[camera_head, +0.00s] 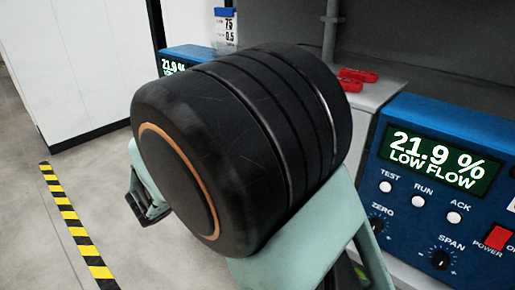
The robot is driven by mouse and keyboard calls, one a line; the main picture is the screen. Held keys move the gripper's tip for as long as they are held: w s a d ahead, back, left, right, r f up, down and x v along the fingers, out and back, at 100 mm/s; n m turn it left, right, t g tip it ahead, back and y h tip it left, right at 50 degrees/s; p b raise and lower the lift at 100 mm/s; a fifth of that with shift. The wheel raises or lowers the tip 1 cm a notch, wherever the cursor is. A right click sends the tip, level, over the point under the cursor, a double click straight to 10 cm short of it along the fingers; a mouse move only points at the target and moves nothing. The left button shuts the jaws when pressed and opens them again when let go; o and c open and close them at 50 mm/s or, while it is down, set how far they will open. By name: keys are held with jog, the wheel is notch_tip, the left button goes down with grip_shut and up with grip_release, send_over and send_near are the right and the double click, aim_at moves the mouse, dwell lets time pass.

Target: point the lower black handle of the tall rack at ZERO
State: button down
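The tall rack's lower black handle cannot be made out in this view. A blue analyser panel (402,112) at the right carries the word ZERO above a small black knob (376,226), partly hidden behind my arm. A second black knob marked SPAN (441,260) sits lower right of it. My arm's large black joint and pale green links fill the middle. A dark jointed part beyond my arm at the left may belong to my gripper, but I cannot tell whether it is open or shut.
The panel's display (440,160) reads 21.9 % LOW FLOW. A red power switch (498,238) is at the right edge. Red parts (357,76) lie on a grey cabinet top. A blue-and-white tag (226,27) stands behind. Striped tape (75,225) crosses clear floor at left.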

dwell(0.5)
jog(key=c, duration=2)
grip_release()
jog(key=shift+o, duration=0.2)
jog(key=v, duration=1.2)
